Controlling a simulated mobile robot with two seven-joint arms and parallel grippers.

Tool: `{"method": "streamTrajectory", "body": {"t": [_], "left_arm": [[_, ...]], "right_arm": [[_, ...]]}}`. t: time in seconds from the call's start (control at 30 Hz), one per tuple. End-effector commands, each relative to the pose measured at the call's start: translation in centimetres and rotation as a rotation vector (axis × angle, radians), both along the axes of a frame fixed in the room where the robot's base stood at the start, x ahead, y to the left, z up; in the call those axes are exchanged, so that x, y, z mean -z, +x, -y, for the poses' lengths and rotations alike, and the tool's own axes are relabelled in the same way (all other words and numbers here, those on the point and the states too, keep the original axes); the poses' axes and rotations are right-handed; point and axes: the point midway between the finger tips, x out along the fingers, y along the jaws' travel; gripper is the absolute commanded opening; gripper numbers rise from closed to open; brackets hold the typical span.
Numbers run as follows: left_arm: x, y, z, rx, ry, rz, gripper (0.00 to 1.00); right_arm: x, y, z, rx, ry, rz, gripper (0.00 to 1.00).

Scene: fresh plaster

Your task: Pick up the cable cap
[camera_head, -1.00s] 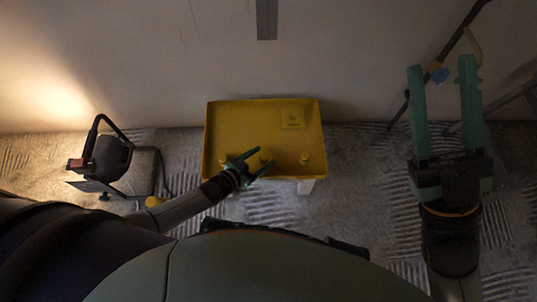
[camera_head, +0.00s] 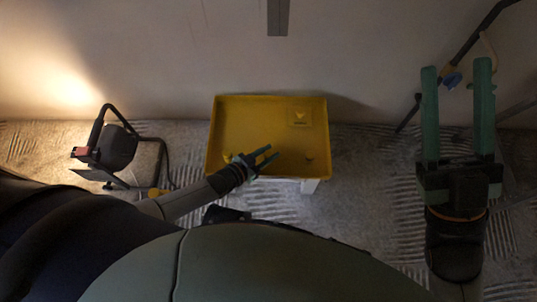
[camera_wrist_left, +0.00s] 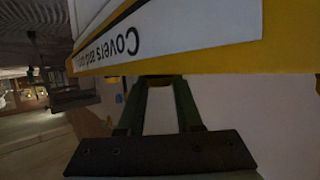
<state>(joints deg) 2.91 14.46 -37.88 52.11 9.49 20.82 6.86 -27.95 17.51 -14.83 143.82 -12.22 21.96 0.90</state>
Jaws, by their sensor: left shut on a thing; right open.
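The yellow tray (camera_head: 225,115) stands against the wall in the head view. My left gripper (camera_head: 271,151) is over its front part, shut on a cable cap that its fingers almost wholly hide. One yellow cable cap (camera_head: 309,160) stands near the tray's front right. Another small yellow piece (camera_head: 228,158) shows left of my left wrist, partly hidden. In the left wrist view the fingers (camera_wrist_left: 160,84) reach up to a yellow edge, and the cap cannot be made out clearly. My right gripper (camera_head: 457,72) is open and empty, off to the right, apart from the tray.
A raised yellow square with a mark (camera_head: 300,118) is at the tray's back right. A lit work lamp (camera_head: 114,148) stands on the floor at left. A white label (camera_wrist_left: 190,25) fills the top of the left wrist view. A pole (camera_head: 470,45) leans at right.

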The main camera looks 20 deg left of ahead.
Motion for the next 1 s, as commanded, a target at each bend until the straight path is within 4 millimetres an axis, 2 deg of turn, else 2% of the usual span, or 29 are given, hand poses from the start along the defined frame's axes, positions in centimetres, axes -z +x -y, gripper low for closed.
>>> {"method": "streamTrajectory", "body": {"t": [0.37,0.57,0.77,1.0], "left_arm": [[0.0,0.0,0.0,0.000,0.001,-0.002,0.00],[-1.0,0.0,0.0,0.000,0.000,-0.001,0.00],[-3.9,-0.1,0.0,0.001,0.000,0.000,0.00],[-9.0,-3.6,-2.6,0.001,0.002,-0.003,0.00]], "right_arm": [[0.0,0.0,0.0,0.000,0.000,0.001,0.50],[-0.9,0.0,0.1,-0.001,0.004,0.001,0.50],[-3.1,-0.1,0.3,-0.008,0.017,0.004,0.50],[-7.9,-0.4,0.5,-0.001,0.002,0.035,0.50]]}}
